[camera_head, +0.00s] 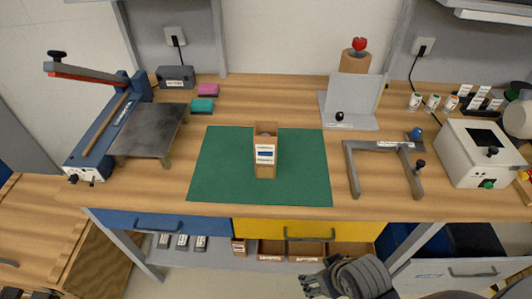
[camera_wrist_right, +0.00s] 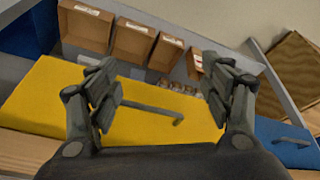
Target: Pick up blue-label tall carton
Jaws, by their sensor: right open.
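A tall brown carton (camera_head: 265,150) with a white and blue label stands on the green mat (camera_head: 225,178) in the middle of the workbench in the head view. Its top looks open, with something greyish inside that I cannot make out. My right gripper (camera_head: 316,282) is below and in front of the bench edge, well apart from the carton. In the right wrist view my right gripper (camera_wrist_right: 165,98) is open and empty, with its fingers spread in front of the yellow drawer. The carton is not in the right wrist view. My left gripper is not in view.
A blue sealer (camera_head: 105,125) stands at left and a grey frame (camera_head: 350,165) at right of the mat. A white box machine (camera_head: 478,152) is further right. Yellow (camera_head: 300,229) and blue (camera_head: 160,224) drawers lie under the bench edge, above a shelf with open cartons (camera_wrist_right: 133,40).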

